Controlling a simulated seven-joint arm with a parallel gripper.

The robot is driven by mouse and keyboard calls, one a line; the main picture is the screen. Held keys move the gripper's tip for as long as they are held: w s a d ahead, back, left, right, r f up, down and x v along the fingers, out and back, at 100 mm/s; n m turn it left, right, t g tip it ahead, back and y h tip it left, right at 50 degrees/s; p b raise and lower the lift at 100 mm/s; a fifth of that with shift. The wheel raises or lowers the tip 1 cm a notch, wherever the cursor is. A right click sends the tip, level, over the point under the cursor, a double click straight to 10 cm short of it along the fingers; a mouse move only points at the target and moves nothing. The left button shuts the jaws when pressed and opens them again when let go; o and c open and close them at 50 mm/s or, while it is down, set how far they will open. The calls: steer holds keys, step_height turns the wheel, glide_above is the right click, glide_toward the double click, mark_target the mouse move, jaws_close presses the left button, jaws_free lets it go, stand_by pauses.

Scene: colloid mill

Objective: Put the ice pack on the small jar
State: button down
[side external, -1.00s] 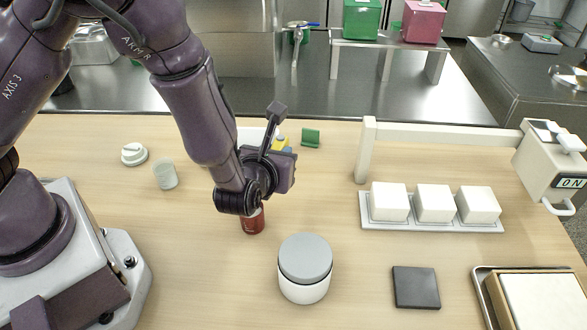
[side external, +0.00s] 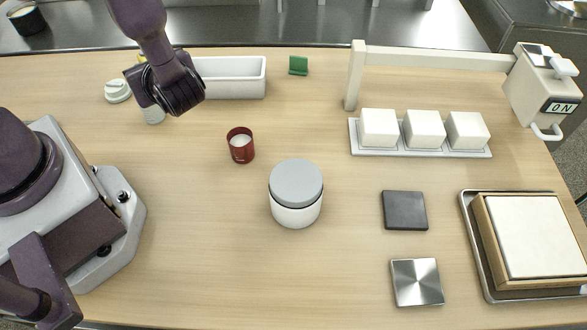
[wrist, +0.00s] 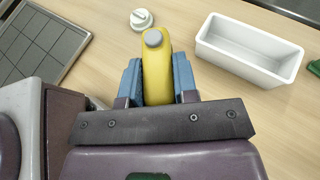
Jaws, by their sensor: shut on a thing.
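My gripper (wrist: 157,85) is shut on a yellow bottle-like object (wrist: 157,75) with a grey cap, held between blue-grey finger pads. I cannot tell if this object is the ice pack. A white jar with a grey lid (side external: 296,184) stands upright near the table's middle, apart from the gripper. I cannot tell which one is the small jar.
A red cup (side external: 240,146) stands left of the lidded jar. A white bin (side external: 235,82) is at the back, and a white knob-shaped item (side external: 117,90) at the left. White blocks (side external: 423,129), a dark slab (side external: 405,210) and a metal plate (side external: 417,282) lie right. The front middle is clear.

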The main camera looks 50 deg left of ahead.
steer(key=s+d+f+n+g+h, duration=0.2)
steer(key=s+n+g+h, duration=0.1)
steer(key=s+n+g, duration=0.65)
steer(key=d+n+g+h, duration=0.6)
steer(key=d+n+h, duration=0.2)
steer(key=n+h, duration=0.2)
step_height(320, 180, up, 6)
steer(key=r+n+t+h, duration=0.1)
steer(key=n+t+h, duration=1.3)
steer(key=n, duration=0.4)
glide_above(291, 175)
step_height(291, 175, down, 8)
steer(key=shift+r, duration=0.1)
steer(key=c, duration=0.9)
jaws_free()
